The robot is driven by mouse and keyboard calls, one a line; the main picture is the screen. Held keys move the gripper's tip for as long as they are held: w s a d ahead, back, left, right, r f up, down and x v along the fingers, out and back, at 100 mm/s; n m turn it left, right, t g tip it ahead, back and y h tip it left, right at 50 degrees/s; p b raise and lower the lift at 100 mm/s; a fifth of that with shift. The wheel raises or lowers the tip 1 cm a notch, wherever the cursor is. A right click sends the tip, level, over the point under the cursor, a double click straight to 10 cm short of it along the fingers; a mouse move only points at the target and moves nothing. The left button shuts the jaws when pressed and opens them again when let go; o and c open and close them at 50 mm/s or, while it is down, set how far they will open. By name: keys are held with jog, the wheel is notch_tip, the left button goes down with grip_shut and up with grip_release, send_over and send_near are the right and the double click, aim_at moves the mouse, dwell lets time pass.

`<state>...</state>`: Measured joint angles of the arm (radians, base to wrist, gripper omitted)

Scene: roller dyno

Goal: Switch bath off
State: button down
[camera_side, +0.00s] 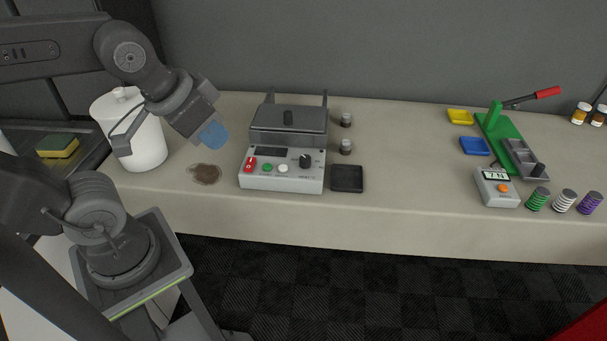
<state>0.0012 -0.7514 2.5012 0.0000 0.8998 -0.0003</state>
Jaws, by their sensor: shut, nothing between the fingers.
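The bath (283,182) is a light grey box near the middle of the bench, with a dark lidded top (288,118) and a dark display. Its front panel has a red rocker switch (250,164) at the left, a green button (267,167), a white button (283,168) and a black knob (305,161). The switch's position is too small to tell. My gripper (214,136), with blue at its tip, is shut and empty. It is above the bench, up and left of the red switch, apart from the bath.
A white lidded jug (136,140) stands left, behind my arm. A brown stain (205,174) lies left of the bath. Right of the bath are a black tray (347,179) and two small jars (345,147).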

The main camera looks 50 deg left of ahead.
jog(key=shift+w, duration=0.1)
jog(key=m+g, duration=0.6)
jog(key=m, duration=0.3)
send_over(250, 165)
jog(key=w+a, duration=0.2)
notch_tip(250, 165, down, 2)
jog(key=shift+w+f, duration=0.1)
jog(key=shift+d, duration=0.1)
notch_tip(250, 165, down, 14)
jog(key=shift+f, duration=0.25)
jog(key=shift+r, duration=0.2)
